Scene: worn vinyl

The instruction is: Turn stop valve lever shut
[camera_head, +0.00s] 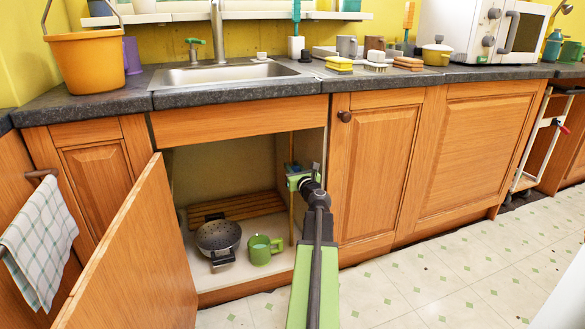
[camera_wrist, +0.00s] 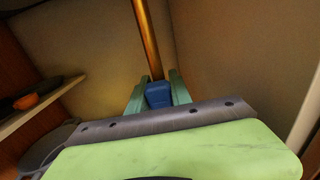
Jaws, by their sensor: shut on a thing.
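A copper pipe (camera_head: 291,148) runs upright inside the open sink cabinet, near its right side. It also shows in the wrist view (camera_wrist: 149,40). The blue stop valve lever (camera_wrist: 158,95) sits in front of the pipe in the wrist view. My gripper (camera_wrist: 158,92) has its two green fingers on either side of the lever and is shut on it. In the head view my gripper (camera_head: 297,178) is at the pipe, at about mid-height in the cabinet. The valve body is hidden behind the lever and gripper, and the lever cannot be made out in the head view.
The cabinet door (camera_head: 135,250) stands open at the left. The closed door (camera_head: 378,165) is just right. The vinyl floor (camera_head: 440,285) is clear.

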